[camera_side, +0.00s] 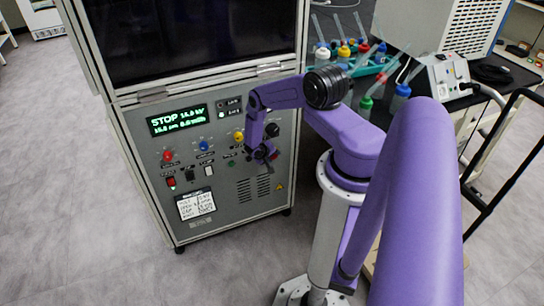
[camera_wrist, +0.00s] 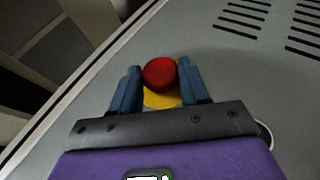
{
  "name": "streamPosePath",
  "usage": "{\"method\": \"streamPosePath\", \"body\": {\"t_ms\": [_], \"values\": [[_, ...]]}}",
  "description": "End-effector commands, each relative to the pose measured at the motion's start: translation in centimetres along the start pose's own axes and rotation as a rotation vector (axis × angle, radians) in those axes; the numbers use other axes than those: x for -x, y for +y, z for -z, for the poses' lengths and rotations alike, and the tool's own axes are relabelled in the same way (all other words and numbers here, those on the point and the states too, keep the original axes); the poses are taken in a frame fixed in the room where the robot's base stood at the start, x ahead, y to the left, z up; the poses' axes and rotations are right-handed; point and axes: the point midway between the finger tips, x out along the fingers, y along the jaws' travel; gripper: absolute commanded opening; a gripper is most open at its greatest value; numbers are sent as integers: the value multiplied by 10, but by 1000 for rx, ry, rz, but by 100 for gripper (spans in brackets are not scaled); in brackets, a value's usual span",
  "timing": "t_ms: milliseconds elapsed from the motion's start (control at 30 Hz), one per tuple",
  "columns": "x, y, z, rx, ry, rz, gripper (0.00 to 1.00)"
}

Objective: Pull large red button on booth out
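The large red button (camera_wrist: 159,73) is round and sits on a yellow base (camera_wrist: 162,100) on the booth's grey front panel. In the wrist view it lies between the two blue fingers of my gripper (camera_wrist: 160,72), with very little or no gap on either side. I cannot tell whether the fingers touch it. In the side view my gripper (camera_side: 266,153) is at the right part of the booth front (camera_side: 235,172), and a bit of red shows at its fingertips. The yellow base is hidden there.
The panel also has a green-lit STOP display (camera_side: 178,120), small coloured knobs such as a red one (camera_side: 167,156), switches and a white label (camera_side: 196,204). Vents (camera_side: 254,188) lie below my gripper. A bench with bottles (camera_side: 364,103) stands behind at the right. The floor in front is clear.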

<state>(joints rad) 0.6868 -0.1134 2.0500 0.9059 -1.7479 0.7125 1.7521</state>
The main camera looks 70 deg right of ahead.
Motion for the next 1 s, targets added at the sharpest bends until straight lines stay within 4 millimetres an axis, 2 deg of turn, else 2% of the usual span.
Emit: {"method": "streamPosePath", "body": {"t_ms": [67,600,633,700,1000], "values": [[0,0,0,0,0,0,0],[4,0,-11,2,-3,-2,0],[4,0,-11,2,-3,-2,54],[4,0,-11,1,-3,-2,71],[4,0,-10,1,-1,-1,71]]}}
